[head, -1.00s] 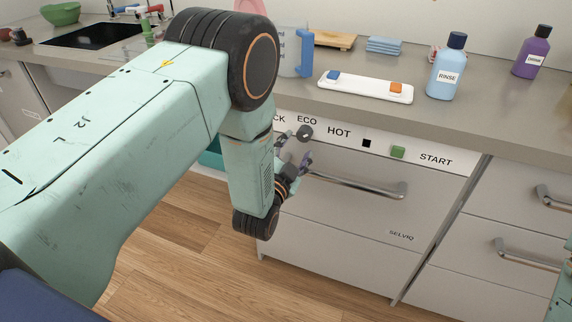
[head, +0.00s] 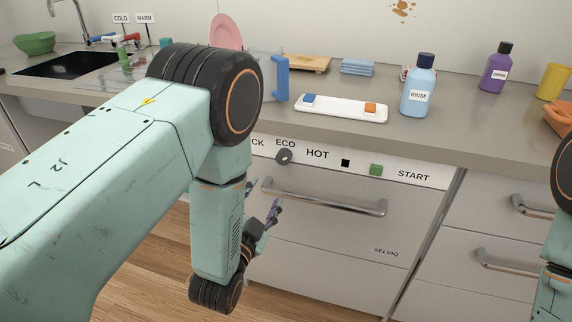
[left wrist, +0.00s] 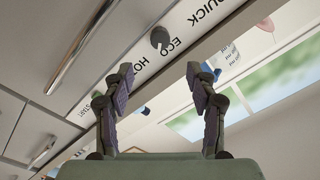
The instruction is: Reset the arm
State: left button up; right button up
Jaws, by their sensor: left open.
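My left gripper (head: 272,213) hangs in front of the dishwasher door, below the dial (head: 284,156) and apart from it. My left arm reaches in from the left and bends down at a black joint. In the left wrist view, the two fingers of the left gripper (left wrist: 160,78) stand wide apart with nothing between them. The dial (left wrist: 159,38) shows beyond and above the fingertips there. Part of my right arm shows at the right edge of the head view; its gripper is out of sight.
The dishwasher's bar handle (head: 325,200) sticks out beside my left gripper. The panel has a green button (head: 376,170) by START. On the counter stand a white tray (head: 340,110), a rinse bottle (head: 419,88) and a blue-handled jug (head: 281,78). Drawer handles (head: 510,262) protrude at right.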

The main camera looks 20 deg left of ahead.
pick_arm(q)
jog(key=s+a+f+n+g, duration=0.2)
jog(key=s+f+n+g, duration=0.3)
jog(key=s+f+g, duration=0.75)
jog(key=s+f+n+g, duration=0.2)
jog(key=s+f, duration=0.1)
jog(key=s, duration=0.8)
jog(key=s+a+f+n+g, duration=0.1)
jog(key=s+f+g, duration=0.2)
jog(key=s, duration=0.8)
jog(key=shift+a+f+n+g, duration=0.3)
jog(key=shift+f+n+g, duration=0.1)
jog(key=shift+f, duration=0.2)
